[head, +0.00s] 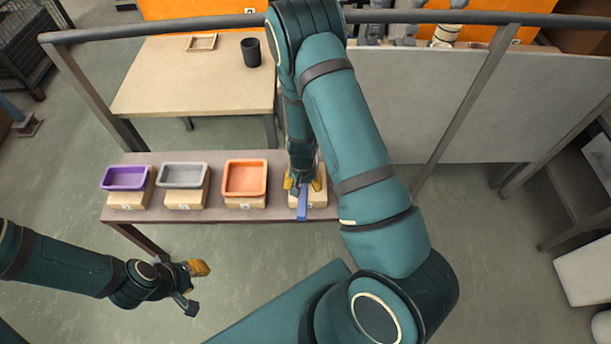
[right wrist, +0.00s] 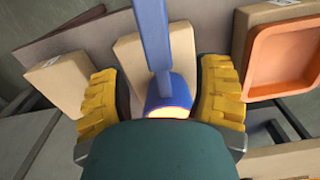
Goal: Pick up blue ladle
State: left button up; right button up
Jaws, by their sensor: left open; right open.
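The blue ladle (head: 302,205) is at the right end of the shelf, by a cardboard box (head: 316,200). In the right wrist view, the blue ladle (right wrist: 154,40) has its handle pointing up the picture and its cup low between the fingers. My right gripper (head: 303,185) is over the ladle. In the right wrist view, its yellow fingers (right wrist: 160,85) are open, one on each side of the ladle's cup, with gaps visible. The cup's lower part is hidden by my gripper's body. My left gripper (head: 195,285) is open and empty, in front of the shelf and away from the ladle.
Purple (head: 126,178), grey (head: 183,175) and orange (head: 245,178) bins stand on boxes along the shelf (head: 222,215), left of the ladle. Behind is a table (head: 185,85) with a black cup (head: 251,52) and a wooden tray (head: 201,42). A metal rail (head: 160,30) runs above.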

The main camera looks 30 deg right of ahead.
aim_at(304, 189)
notch_tip(304, 189, down, 5)
jog(key=shift+w+d+r+b, duration=0.1)
jog(key=shift+b, duration=0.65)
grip_shut()
jog(key=shift+r, duration=0.1)
